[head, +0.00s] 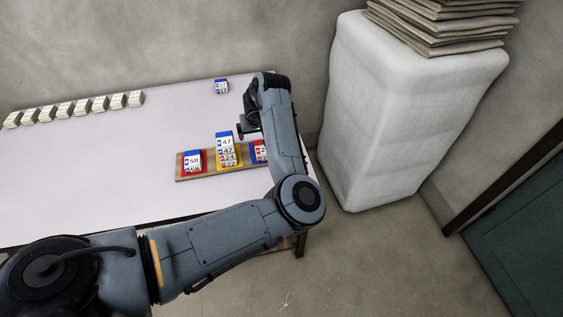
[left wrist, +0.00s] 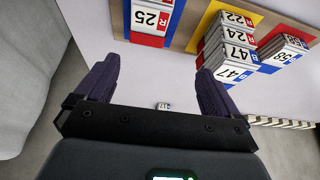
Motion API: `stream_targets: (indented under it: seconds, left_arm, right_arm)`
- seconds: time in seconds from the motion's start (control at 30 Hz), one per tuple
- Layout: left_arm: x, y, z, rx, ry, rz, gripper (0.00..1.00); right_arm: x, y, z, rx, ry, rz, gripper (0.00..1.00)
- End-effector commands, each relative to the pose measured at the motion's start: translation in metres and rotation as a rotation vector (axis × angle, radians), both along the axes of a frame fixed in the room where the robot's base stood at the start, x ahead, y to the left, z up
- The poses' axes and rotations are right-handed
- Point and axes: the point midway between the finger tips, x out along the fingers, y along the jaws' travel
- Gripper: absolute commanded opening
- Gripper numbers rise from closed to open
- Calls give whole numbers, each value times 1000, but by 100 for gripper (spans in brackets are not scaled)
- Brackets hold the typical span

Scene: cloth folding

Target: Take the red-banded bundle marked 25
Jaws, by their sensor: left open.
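The bundle marked 25 (left wrist: 150,18) has red edges and lies on the blue patch of a wooden board; in the left wrist view it sits at the top, cut by the frame edge. In the head view this bundle (head: 262,152) is largely hidden behind my left arm. My left gripper (left wrist: 155,82) is open and empty, its two dark fingers spread apart, with the bundle beyond and left of centre between them. In the head view my left gripper (head: 246,130) is near the board's right part, partly hidden by its own arm. My right gripper is in neither view.
On the board (head: 212,174), a stack with 47 on top (head: 224,142) stands on yellow and a 58 stack (head: 193,160) on red. A small blue-marked bundle (head: 221,87) lies near the far edge. Several pale bundles line the back left. A white wrapped block (head: 400,110) stands right.

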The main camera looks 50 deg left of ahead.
Motion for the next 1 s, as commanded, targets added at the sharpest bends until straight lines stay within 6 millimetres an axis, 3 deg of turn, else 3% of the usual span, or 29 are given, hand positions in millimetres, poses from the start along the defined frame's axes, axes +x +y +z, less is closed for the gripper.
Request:
stream_targets:
  seconds: [0.17, 0.4, 0.67, 1.0]
  left_arm:
    - [8, -9, -21, -43, 15, -23, 96]
    - [13, 2, -50, -43, 15, -24, 96]
    - [16, 7, -63, -42, 13, -23, 96]
    - [23, 19, -102, -42, 12, -22, 96]
  right_arm:
    - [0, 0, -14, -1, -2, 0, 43]
    - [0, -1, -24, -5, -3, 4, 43]
    - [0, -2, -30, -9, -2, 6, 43]
    - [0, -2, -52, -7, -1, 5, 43]
